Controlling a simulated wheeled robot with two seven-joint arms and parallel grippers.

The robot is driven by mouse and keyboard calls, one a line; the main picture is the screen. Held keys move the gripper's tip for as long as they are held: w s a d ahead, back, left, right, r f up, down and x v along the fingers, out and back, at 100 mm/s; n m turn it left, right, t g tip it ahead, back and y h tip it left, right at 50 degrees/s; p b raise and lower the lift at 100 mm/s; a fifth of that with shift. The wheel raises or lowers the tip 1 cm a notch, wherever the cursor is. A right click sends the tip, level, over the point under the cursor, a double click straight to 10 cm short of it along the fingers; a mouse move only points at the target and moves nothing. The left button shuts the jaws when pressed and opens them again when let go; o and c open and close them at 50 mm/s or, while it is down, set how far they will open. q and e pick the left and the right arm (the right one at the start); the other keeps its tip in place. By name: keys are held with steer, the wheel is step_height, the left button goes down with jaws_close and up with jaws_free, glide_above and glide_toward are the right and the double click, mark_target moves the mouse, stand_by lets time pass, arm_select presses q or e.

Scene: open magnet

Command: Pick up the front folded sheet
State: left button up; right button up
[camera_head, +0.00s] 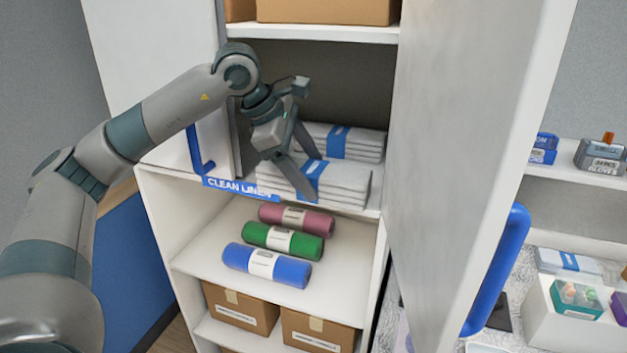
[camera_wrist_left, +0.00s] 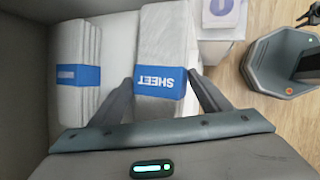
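The front folded sheet (camera_head: 345,190) is a white-grey folded stack with a blue band, lying at the front of the cabinet's middle shelf. In the left wrist view the sheet (camera_wrist_left: 165,40) shows its band marked SHEET. A second folded sheet (camera_head: 358,143) lies behind it, and it also shows at the left of the wrist view (camera_wrist_left: 75,45). My left gripper (camera_head: 311,178) reaches down over the front sheet. Its fingers (camera_wrist_left: 162,80) are spread, one on each side of the sheet near the band. Contact with the sides cannot be told. My right gripper is in neither view.
The shelf edge carries a blue CLEAN LINEN label (camera_head: 236,187). Pink, green and blue rolls (camera_head: 268,264) lie on the shelf below, with cardboard boxes (camera_head: 318,332) under them. An open white door (camera_head: 470,130) stands at the right. A box (camera_head: 330,10) is above.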

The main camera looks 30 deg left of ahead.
arm_select(q)
steer(key=c, duration=0.7)
